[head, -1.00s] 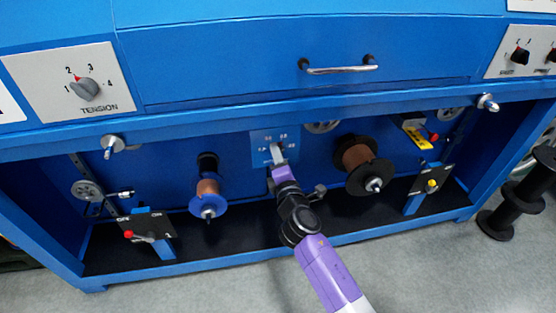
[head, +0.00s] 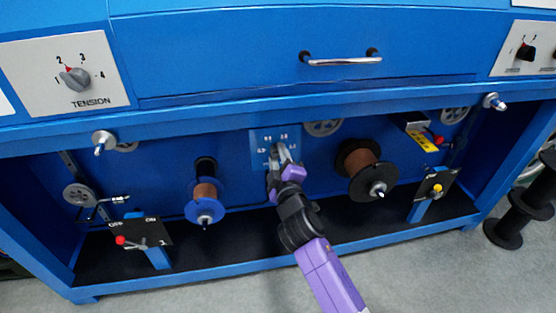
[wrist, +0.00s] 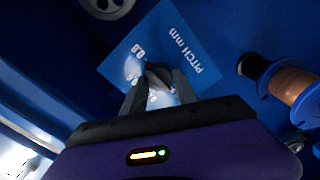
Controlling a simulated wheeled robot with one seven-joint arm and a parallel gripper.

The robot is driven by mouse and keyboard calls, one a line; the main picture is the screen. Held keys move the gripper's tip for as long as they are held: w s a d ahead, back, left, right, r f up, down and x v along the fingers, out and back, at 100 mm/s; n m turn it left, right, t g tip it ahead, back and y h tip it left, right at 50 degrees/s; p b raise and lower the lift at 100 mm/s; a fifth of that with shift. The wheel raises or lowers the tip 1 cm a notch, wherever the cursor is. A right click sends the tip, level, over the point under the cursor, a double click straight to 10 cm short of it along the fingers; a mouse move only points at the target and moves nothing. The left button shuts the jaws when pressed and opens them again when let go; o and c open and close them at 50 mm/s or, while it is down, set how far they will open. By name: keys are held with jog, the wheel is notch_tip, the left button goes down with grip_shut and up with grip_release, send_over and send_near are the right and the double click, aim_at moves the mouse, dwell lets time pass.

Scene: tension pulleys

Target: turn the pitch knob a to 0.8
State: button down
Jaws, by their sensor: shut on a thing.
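The pitch knob sits on a blue scale plate (head: 257,139) at the middle of the machine's back wall. In the wrist view the plate (wrist: 183,30) reads "PITCH mm", with 0.8 printed just beyond my fingertips. My gripper (head: 281,153) is shut on the pitch knob.
A blue spool (head: 205,197) with copper wire is left of my gripper, and a larger black spool (head: 362,166) is to the right. An overhanging blue beam (head: 230,105) and a drawer with a metal handle (head: 342,61) are above. Switch levers stand at both sides.

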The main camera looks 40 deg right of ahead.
jog(key=shift+m, duration=0.3)
jog(key=c, duration=0.9)
grip_release()
jog(key=shift+c, duration=0.2)
jog(key=v, duration=0.7)
jog(key=shift+s+a, duration=0.2)
jog(key=shift+s, duration=0.15)
